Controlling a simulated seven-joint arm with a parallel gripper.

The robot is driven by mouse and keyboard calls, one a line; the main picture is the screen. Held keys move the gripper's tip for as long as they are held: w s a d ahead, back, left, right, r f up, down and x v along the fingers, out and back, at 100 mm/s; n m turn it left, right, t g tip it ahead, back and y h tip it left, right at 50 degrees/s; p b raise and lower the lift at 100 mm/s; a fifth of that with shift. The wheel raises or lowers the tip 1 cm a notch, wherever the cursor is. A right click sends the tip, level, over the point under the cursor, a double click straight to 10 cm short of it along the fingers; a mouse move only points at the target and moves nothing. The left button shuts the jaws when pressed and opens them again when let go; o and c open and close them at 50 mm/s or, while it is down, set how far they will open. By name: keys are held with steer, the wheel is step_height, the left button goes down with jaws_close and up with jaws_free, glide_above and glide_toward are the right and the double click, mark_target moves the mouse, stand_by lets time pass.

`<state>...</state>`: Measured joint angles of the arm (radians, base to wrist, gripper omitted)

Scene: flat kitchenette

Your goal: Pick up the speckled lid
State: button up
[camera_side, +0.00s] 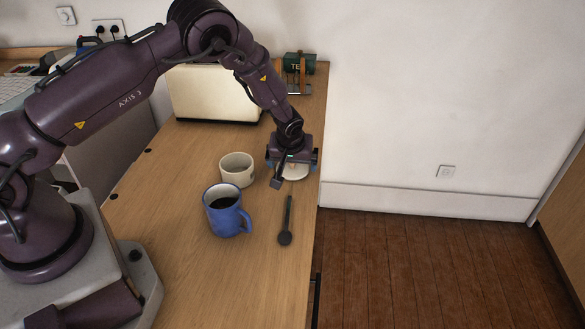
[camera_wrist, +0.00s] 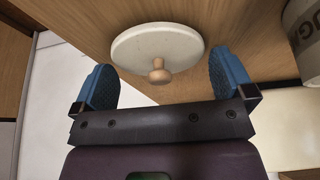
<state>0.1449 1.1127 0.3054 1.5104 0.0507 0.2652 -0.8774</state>
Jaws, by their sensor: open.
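The speckled lid (camera_wrist: 140,45) is a round, pale disc with a wooden knob (camera_wrist: 160,72). It lies on the wooden counter near its right edge, and in the side view its pale rim (camera_side: 297,173) shows below my gripper (camera_side: 292,168). In the wrist view my gripper (camera_wrist: 163,64) is open, with one blue finger pad on each side of the knob and a gap to both. The knob points toward the gripper. Nothing is held. The side view hides most of the lid behind the gripper.
A cream pot (camera_side: 237,170) with lettering stands left of the gripper, also in the wrist view (camera_wrist: 307,40). A blue mug (camera_side: 226,212) and a dark spoon (camera_side: 287,220) are nearer the front.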

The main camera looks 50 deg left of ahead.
steer(key=c, duration=0.7)
steer(key=shift+o, duration=0.2)
steer(key=shift+r, duration=0.1)
steer(key=shift+r, duration=0.15)
steer(key=v, duration=0.3)
steer(key=shift+a+r, duration=0.25)
steer(key=shift+r, duration=0.15)
steer(key=s+d+r, duration=0.2)
steer(key=s+r, duration=0.7)
steer(key=s, duration=0.3)
steer(key=a+f+n, duration=0.1)
steer(key=a, duration=0.7)
steer(key=shift+w+f, duration=0.2)
steer(key=shift+f, duration=3)
